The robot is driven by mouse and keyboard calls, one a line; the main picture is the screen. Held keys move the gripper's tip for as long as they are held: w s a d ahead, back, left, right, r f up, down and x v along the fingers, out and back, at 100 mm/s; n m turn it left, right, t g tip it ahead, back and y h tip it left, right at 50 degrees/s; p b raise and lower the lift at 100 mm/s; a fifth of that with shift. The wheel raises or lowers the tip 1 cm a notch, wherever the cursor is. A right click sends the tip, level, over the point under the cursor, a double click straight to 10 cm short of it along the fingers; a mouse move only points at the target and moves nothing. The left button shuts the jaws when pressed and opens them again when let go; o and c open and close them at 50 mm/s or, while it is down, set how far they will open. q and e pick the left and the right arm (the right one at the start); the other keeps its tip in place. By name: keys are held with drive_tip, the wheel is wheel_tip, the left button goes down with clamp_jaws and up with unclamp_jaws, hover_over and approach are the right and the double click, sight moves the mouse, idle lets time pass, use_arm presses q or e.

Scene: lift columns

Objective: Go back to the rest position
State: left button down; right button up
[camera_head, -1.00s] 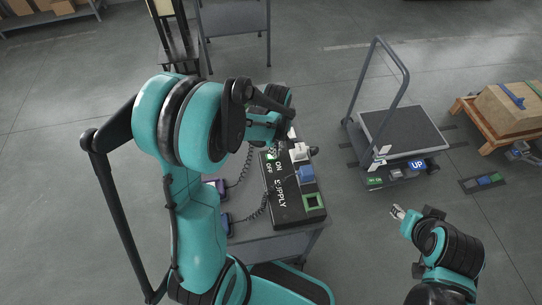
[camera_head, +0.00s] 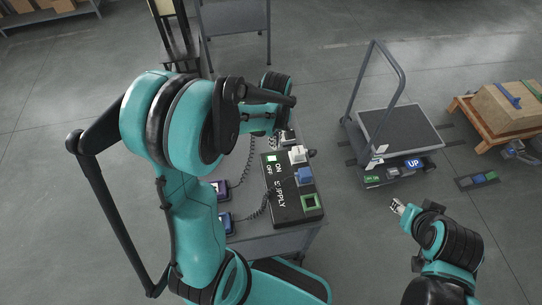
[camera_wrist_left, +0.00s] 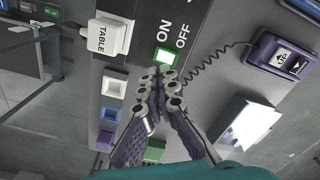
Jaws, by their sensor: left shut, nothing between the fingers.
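My left gripper (camera_wrist_left: 158,88) is shut and empty in the left wrist view, in front of the black supply box (camera_wrist_left: 142,30). Its tips show just beside the lit green switch (camera_wrist_left: 167,56) by the ON and OFF lettering. In the head view the left arm reaches over the far end of the supply box (camera_head: 283,212), and its fingers are mostly hidden behind the wrist. The lit switch (camera_head: 271,158) shows there too. My right gripper (camera_head: 399,207) is at the lower right, away from the box, too small to judge its fingers.
The box stands on a grey table (camera_head: 270,245) with purple and blue handsets (camera_head: 221,188) on coiled cords. A white plug marked TABLE (camera_wrist_left: 108,36) sits in the box. A cart (camera_head: 400,132) and a wooden pallet with a carton (camera_head: 508,108) stand right. Open floor lies between.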

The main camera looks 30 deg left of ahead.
idle(0.4)
use_arm(q)
drive_tip(key=s+d+r+m+t+b, duration=0.2)
drive_tip(key=s+r+m+t+b, duration=0.1)
drive_tip(key=s+m, duration=0.2)
drive_tip(key=s+d+r+m+t+b, duration=0.2)
drive_tip(key=s+r+m+t+b, duration=0.1)
drive_tip(key=s+m, duration=0.3)
drive_tip(key=shift+s+d+m+t, duration=0.25)
drive_tip(key=shift+d+m+t, duration=0.25)
drive_tip(key=shift+m, duration=0.7)
